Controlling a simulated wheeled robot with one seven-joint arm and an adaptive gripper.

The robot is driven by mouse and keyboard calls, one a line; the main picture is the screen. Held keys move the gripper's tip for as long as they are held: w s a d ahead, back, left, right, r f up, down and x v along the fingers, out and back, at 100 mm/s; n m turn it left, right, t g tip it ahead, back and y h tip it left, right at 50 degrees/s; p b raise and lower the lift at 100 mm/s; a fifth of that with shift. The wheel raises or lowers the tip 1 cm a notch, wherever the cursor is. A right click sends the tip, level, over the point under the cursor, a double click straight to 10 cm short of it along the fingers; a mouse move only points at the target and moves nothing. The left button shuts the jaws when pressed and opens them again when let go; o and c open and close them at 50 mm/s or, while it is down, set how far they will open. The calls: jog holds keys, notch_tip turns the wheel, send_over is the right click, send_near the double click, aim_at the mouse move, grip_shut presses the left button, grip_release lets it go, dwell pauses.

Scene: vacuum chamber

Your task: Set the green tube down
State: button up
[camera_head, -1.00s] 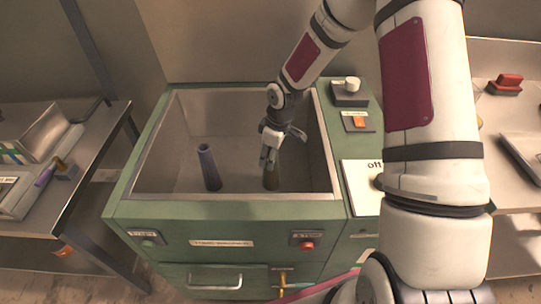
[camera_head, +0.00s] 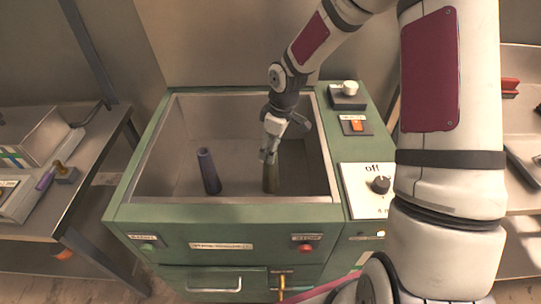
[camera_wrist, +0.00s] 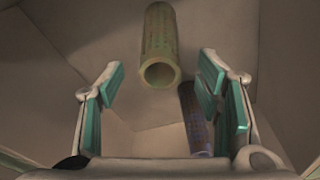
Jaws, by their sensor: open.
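The green tube (camera_head: 271,178) stands upright inside the open chamber, in its right half. In the wrist view the green tube (camera_wrist: 159,50) shows its open round end just beyond and between the fingers, apart from both. My gripper (camera_head: 268,155) is above the tube's top in the head view. In the wrist view my gripper (camera_wrist: 160,95) is open with nothing between its teal pads. A blue-purple tube (camera_head: 209,171) stands to the left in the same chamber, leaning slightly. It also shows in the wrist view (camera_wrist: 194,120), partly hidden behind the right finger.
The green chamber box (camera_head: 150,211) has raised walls around both tubes. A dial panel (camera_head: 362,188) marked off and a switch (camera_head: 356,126) are on its right. Side tables (camera_head: 85,150) hold other items. The chamber floor left of the blue-purple tube is clear.

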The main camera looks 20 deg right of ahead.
jog(key=r, duration=0.6)
jog(key=shift+s+d+r+p, duration=0.15)
jog(key=shift+s+d+p, duration=0.15)
jog(key=shift+s+d, duration=0.1)
jog(key=s+d+r+m+h, duration=0.1)
jog(key=s+r+m+h, duration=0.3)
jog(key=s+r, duration=1.25)
jog(key=s+a+r+m+t+y, duration=0.1)
jog(key=s+r+m, duration=0.1)
jog(key=s, duration=0.5)
jog(key=s+r+m+t+y, duration=0.1)
jog(key=s+m, duration=0.2)
jog(key=s, duration=0.4)
jog(key=shift+s+a+r+m+y, duration=0.3)
jog(key=shift+s+a+r+m, duration=0.05)
jog(key=shift+a+m, duration=0.05)
jog(key=shift+r, duration=0.1)
